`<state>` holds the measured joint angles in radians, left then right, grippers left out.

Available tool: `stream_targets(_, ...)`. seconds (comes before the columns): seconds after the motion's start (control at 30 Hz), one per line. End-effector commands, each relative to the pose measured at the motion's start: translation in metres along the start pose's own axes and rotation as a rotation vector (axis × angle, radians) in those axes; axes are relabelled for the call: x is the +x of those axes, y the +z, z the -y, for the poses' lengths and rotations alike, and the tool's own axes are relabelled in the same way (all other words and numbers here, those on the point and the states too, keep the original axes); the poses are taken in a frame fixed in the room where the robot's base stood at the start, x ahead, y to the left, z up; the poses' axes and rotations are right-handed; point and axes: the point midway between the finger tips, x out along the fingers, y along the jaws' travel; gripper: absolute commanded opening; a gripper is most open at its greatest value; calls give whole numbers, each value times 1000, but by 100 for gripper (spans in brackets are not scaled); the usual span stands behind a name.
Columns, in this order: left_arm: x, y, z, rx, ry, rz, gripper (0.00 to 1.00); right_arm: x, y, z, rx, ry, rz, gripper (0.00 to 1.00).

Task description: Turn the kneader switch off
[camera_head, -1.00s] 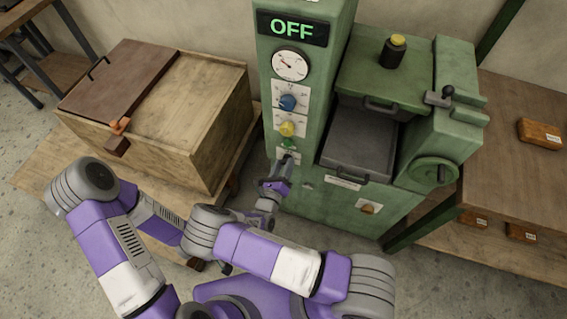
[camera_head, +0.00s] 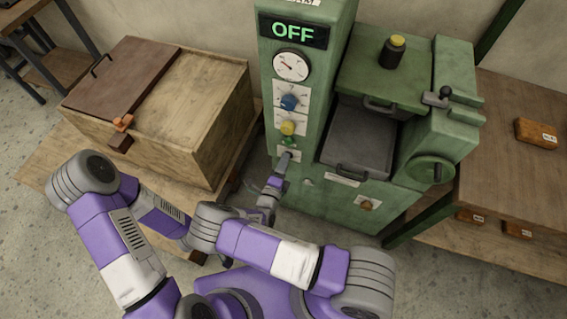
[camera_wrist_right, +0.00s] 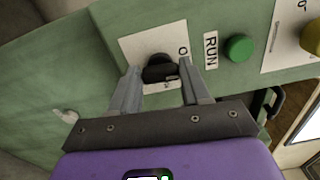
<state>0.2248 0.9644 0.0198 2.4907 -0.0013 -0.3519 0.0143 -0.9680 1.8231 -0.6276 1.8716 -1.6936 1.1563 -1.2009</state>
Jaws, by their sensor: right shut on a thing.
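The green kneader machine (camera_head: 340,209) stands in the middle of the head view, and its display (camera_head: 293,31) reads OFF. The kneader switch is a black knob (camera_wrist_right: 158,66) on a white label plate in the right wrist view, beside a green button marked RUN (camera_wrist_right: 239,47). My right gripper (camera_wrist_right: 161,80) has one finger on each side of the knob and is shut on it. In the head view my right gripper (camera_head: 284,165) is at the lower front of the control column and hides most of the switch. My left forearm shows, but its gripper is hidden.
Above the switch are a yellow knob (camera_head: 288,128), a blue knob (camera_head: 289,102) and a round gauge (camera_head: 291,66). A wooden chest (camera_head: 195,120) stands close on the left. A wooden table (camera_head: 510,185) with bricks is on the right.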

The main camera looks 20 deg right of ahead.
Motion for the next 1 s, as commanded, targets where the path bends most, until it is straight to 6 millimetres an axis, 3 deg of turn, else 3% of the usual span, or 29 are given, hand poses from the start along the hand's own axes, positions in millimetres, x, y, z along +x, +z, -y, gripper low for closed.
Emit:
stream_targets(0.7,-1,0,0,0,0,0,0,0,-1,-1,-78,2,-2,16)
stream_targets(0.73,-1,0,0,0,0,0,0,0,-1,-1,-78,2,-2,50)
stream_targets(0.87,-1,0,0,0,0,0,0,0,-1,-1,-77,2,-2,70)
stream_targets(1.0,-1,0,0,0,0,0,0,0,0,-1,-77,1,-1,72)
